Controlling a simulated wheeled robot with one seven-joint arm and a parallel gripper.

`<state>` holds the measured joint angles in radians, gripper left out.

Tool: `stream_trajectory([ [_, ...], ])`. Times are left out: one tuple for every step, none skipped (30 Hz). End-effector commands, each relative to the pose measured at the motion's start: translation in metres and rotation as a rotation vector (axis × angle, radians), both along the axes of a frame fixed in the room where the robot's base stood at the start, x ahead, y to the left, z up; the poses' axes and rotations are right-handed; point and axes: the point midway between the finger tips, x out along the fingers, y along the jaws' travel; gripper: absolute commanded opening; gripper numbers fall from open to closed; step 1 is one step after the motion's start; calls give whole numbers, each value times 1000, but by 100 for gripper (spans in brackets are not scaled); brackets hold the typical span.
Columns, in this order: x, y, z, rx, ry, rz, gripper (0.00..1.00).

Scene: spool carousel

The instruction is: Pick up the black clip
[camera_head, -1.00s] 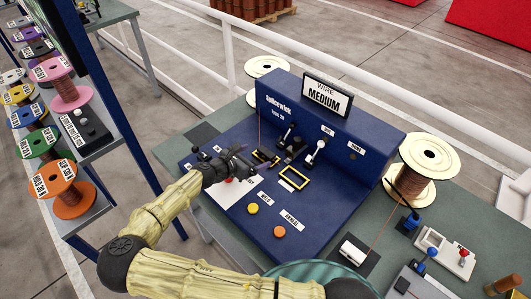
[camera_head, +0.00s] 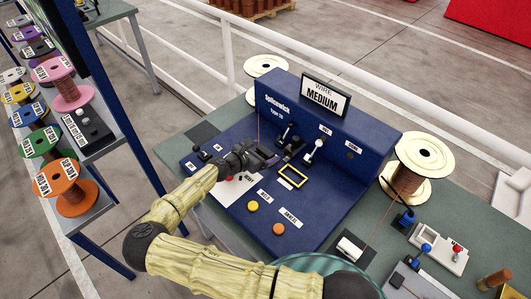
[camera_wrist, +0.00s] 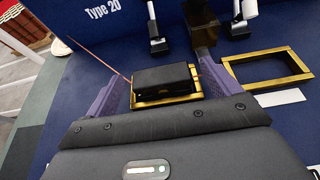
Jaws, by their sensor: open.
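The black clip (camera_wrist: 165,76) is a dark block in the wrist view, sitting in a yellow frame (camera_wrist: 150,103) on the blue machine panel. A thin copper wire runs out from its left side. My gripper (camera_wrist: 161,84) is open, with one purple finger to the left of the clip and one to the right. I cannot tell whether either finger touches it. In the head view my gripper (camera_head: 262,158) is low over the panel and hides the clip and its frame.
An empty yellow frame (camera_head: 292,176) lies just right of my gripper. Black and white levers (camera_head: 313,151) stand behind it on the blue machine (camera_head: 350,150). Yellow (camera_head: 253,206) and orange (camera_head: 278,229) buttons are in front. A wire spool (camera_head: 424,157) stands at right.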

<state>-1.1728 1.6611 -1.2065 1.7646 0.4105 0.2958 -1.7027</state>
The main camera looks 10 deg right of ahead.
Motion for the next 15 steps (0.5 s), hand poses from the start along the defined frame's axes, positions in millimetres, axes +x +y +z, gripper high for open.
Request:
stream_trajectory([
  [0, 0, 0, 0, 0, 0, 89],
  [0, 0, 0, 1, -1, 0, 89],
  [0, 0, 0, 1, -1, 0, 89],
  [0, 0, 0, 1, -1, 0, 89],
  [0, 0, 0, 1, -1, 0, 89],
  [0, 0, 0, 1, -1, 0, 89],
  [0, 0, 0, 1, -1, 0, 89],
  [0, 0, 0, 1, -1, 0, 89],
  [0, 0, 0, 1, -1, 0, 81],
  [0, 0, 0, 1, -1, 0, 75],
  [0, 0, 0, 1, -1, 0, 69],
  [0, 0, 0, 1, -1, 0, 62],
  [0, 0, 0, 1, -1, 0, 56],
  [0, 0, 0, 1, -1, 0, 50],
  [0, 0, 0, 1, -1, 0, 42],
])
